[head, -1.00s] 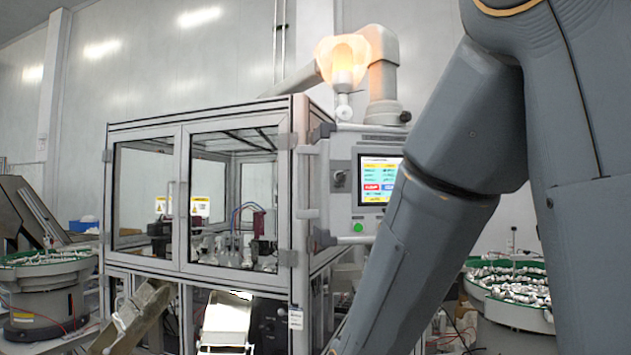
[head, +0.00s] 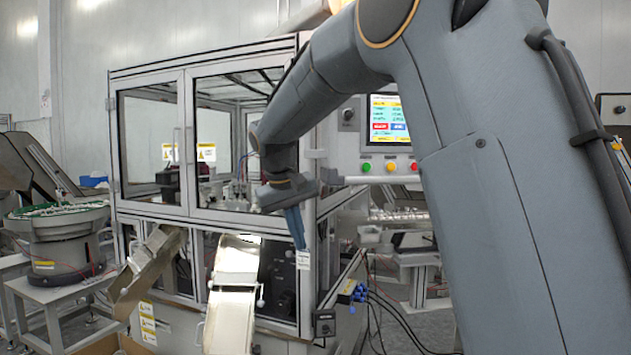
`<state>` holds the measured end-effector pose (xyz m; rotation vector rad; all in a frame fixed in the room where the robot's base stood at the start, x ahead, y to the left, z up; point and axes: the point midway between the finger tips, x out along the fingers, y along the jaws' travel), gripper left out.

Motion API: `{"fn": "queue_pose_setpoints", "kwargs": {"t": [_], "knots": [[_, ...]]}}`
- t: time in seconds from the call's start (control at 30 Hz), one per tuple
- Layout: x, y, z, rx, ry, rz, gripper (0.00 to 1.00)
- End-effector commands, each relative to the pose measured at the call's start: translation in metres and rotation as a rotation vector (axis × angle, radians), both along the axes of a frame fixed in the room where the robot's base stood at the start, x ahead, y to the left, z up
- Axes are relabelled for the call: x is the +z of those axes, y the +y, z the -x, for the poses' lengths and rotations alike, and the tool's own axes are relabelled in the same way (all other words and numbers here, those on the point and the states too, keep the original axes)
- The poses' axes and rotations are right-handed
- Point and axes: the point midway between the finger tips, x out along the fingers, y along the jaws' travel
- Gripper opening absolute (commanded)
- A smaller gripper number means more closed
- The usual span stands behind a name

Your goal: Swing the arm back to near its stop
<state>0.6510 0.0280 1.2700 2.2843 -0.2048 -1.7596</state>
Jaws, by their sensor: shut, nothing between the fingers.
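My arm reaches in from the right and bends down in front of the glazed machine cabinet (head: 200,208). My gripper (head: 298,243) hangs at the end of the arm, pointing down, in front of the cabinet's right corner post. Its blue-grey fingers are together and hold nothing. I cannot tell from this view whether it touches the cabinet.
A control panel with a lit screen (head: 389,118) and coloured buttons stands behind my arm. A bowl feeder (head: 58,250) stands at the left. Metal chutes (head: 237,262) come out below the cabinet doors. A small blue connector block (head: 352,292) and cables lie low at the right.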

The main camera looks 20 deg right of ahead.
Motion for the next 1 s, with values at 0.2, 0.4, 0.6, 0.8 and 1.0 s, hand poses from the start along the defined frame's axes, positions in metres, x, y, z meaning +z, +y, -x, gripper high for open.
{"fn": "queue_pose_setpoints", "kwargs": {"t": [0.2,0.4,0.6,0.8,1.0], "knots": [[0.095,0.013,-0.048,-0.085,-0.079,0.102,0.00],[0.170,0.022,-0.058,-0.199,-0.152,0.162,0.00],[0.208,0.025,-0.052,-0.275,-0.191,0.182,0.00],[0.210,0.021,-0.052,-0.294,-0.197,0.187,0.00],[0.185,0.005,-0.062,-0.294,-0.194,0.187,0.00]]}}
